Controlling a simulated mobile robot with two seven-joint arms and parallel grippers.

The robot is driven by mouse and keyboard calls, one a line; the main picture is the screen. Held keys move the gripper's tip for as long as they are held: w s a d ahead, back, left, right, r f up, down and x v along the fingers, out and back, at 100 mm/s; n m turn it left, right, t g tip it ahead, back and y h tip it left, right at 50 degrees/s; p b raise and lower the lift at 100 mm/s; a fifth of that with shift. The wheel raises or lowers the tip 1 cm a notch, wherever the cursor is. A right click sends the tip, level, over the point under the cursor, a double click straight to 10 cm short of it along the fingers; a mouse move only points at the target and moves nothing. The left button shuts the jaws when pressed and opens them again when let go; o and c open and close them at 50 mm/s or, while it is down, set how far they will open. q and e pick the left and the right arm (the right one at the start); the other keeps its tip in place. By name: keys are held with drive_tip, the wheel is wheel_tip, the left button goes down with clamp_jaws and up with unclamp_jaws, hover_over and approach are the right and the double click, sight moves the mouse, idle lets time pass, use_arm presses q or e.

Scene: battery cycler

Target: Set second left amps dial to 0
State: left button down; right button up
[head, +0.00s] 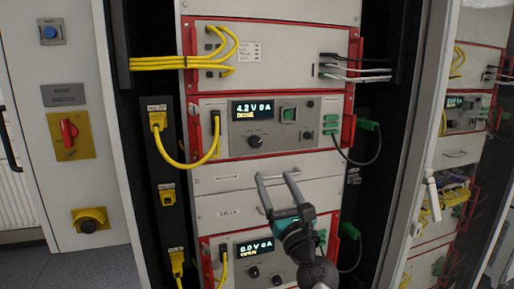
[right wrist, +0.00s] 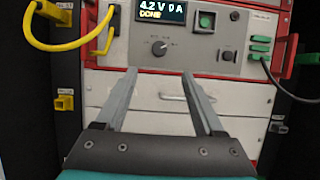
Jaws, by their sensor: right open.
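The upper cycler unit (head: 220,148) has a lit display (head: 252,110) reading 4.2 V 0 A with DONE below. A black dial (head: 255,141) sits under that display; it also shows in the right wrist view (right wrist: 159,47). The lower unit's display (head: 254,247) reads 0.0 V 0 A; two black dials, one at left (head: 254,272) and one at right (head: 277,280), sit below it. My right gripper (head: 276,176) is open and empty. In the right wrist view its fingertips (right wrist: 159,72) lie apart below the upper dial, not visibly touching it. The dials' exact settings are too small to read.
Yellow cables (head: 180,163) plug in at the left and green plugs (head: 368,125) at the right. Red handles (head: 349,115) stick out at the unit edges. A blank drawer panel (head: 225,178) lies between the units. An open glass door (head: 440,150) stands at the right.

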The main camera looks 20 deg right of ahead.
sight(257, 145)
drive_tip(key=b+x, duration=0.1)
drive_tip(key=x, duration=1.1)
drive_tip(key=shift+w, duration=0.3)
clamp_jaws()
